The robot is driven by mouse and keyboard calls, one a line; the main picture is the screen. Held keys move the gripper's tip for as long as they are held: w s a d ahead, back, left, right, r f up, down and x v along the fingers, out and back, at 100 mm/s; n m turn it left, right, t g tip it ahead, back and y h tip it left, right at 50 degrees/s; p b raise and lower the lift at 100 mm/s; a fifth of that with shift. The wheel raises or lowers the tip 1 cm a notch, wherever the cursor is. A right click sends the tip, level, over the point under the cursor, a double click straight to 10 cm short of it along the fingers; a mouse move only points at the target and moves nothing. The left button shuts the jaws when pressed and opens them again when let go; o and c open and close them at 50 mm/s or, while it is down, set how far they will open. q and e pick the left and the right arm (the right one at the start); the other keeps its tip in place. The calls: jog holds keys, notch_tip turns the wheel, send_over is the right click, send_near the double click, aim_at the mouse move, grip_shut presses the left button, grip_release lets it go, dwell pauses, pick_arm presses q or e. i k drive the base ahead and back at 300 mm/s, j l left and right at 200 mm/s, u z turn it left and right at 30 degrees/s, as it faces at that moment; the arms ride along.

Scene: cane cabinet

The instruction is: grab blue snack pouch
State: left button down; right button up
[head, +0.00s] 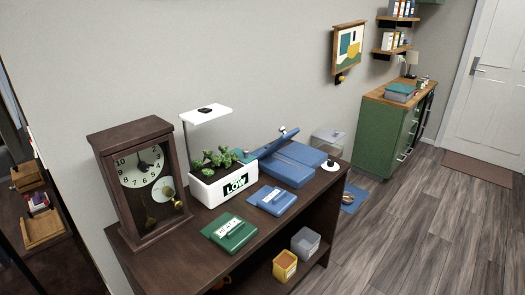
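A flat blue packet (272,200) with a pale label lies on the dark wooden cabinet top (190,262), near its front edge; it looks like the blue snack pouch. A similar green packet (229,232) with a white label lies to its left, apart from it. Neither of my grippers is in view.
Behind the packets stand a pendulum clock (143,180), a white planter (222,184) under a lamp and a blue folding device (290,163). A yellow bin (285,266) and a grey bin (305,243) sit on the lower shelf. Wooden floor (420,230) at right is largely clear.

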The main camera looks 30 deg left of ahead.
aim_at(272, 196)
jog(key=k+j+z, duration=0.1)
jog(key=j, duration=0.35)
jog(key=k+j+z, duration=0.1)
jog(key=k+j, duration=0.5)
jog(key=j, duration=0.25)
jog(key=i+j+z, duration=0.15)
jog(key=j, duration=0.7)
jog(key=j+z, duration=0.15)
jog(key=j, duration=0.7)
jog(key=i+j, duration=0.2)
jog(key=j, duration=0.2)
jog(key=i+j, duration=0.25)
jog(key=k+l+u, duration=0.1)
jog(key=l, duration=0.3)
jog(key=k+l+u, duration=0.1)
jog(key=k+l, duration=0.25)
jog(key=k+l+u, duration=0.1)
jog(key=k+l, duration=0.15)
jog(key=l, duration=0.2)
